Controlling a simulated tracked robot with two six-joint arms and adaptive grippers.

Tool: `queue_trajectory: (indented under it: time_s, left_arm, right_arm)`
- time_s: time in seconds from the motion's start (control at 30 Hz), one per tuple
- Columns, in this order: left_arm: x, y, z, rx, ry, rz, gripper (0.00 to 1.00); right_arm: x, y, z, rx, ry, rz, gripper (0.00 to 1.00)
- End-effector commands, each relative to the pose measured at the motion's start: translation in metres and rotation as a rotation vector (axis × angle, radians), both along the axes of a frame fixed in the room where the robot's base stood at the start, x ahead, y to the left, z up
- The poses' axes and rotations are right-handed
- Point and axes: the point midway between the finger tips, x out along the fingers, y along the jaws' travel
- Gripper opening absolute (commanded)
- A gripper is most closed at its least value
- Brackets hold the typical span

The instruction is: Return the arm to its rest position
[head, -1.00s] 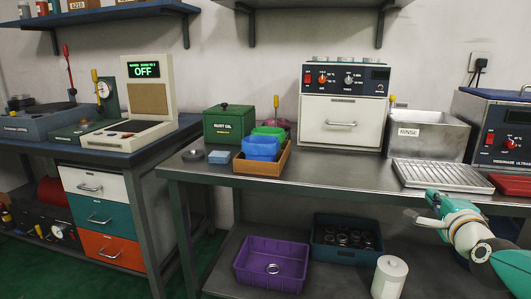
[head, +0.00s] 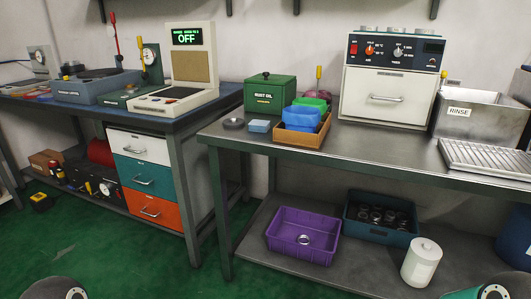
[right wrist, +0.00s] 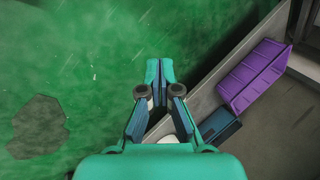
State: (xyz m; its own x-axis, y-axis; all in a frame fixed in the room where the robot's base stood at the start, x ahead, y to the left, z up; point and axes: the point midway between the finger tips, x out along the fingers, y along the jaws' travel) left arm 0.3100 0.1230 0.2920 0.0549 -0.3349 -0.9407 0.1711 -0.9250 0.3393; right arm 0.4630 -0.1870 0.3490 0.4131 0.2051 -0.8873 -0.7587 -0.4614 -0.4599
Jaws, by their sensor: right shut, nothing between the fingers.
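My right gripper (right wrist: 160,70) shows in the right wrist view with its teal fingertips together and nothing between them. It hangs over the green floor (right wrist: 70,60), beside the lower shelf edge. In the head view only a small teal and dark piece of my right arm (head: 492,293) shows at the bottom right. A round grey piece of my left arm (head: 55,289) shows at the bottom left. The left gripper is out of view.
The right bench's lower shelf (head: 258,215) holds a purple bin (head: 302,254), also in the wrist view (right wrist: 240,88), a dark teal bin with rings (head: 350,233) and a white canister (head: 421,262). Green floor lies open at front left. A drawer bench (head: 190,160) stands left.

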Motion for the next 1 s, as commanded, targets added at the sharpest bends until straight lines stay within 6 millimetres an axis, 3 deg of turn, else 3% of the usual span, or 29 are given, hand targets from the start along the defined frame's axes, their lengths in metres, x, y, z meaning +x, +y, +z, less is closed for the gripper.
queue_trajectory:
  time_s: [0.03,0.1,0.2,0.3,0.47,0.77,1.0]
  left_arm:
    - [0.0,0.0,0.0,0.0,0.0,0.0,0.37]
    - [0.0,0.0,0.0,0.0,0.0,0.0,0.37]
    - [0.0,0.0,0.0,0.0,0.0,0.0,0.37]
    - [0.0,0.0,0.0,0.0,0.0,0.0,0.37]
    - [0.0,0.0,0.0,0.0,0.0,0.0,0.37]
    - [0.0,0.0,0.074,0.0,0.0,0.0,0.37]
    - [0.0,0.0,0.155,0.0,0.0,0.0,0.37]
  right_arm:
    - [-0.029,0.016,-0.021,-0.004,0.062,0.09,0.0]
    - [-0.064,0.033,-0.039,-0.011,0.12,0.213,0.0]
    - [-0.109,0.051,-0.056,-0.016,0.181,0.391,0.0]
    - [-0.147,0.062,-0.06,-0.026,0.198,0.594,0.0]
    - [-0.155,0.064,-0.057,-0.08,0.121,0.845,0.0]
    - [-0.154,0.064,0.017,-0.086,0.113,0.862,0.0]
    - [-0.153,0.064,0.098,-0.087,0.113,0.859,0.0]
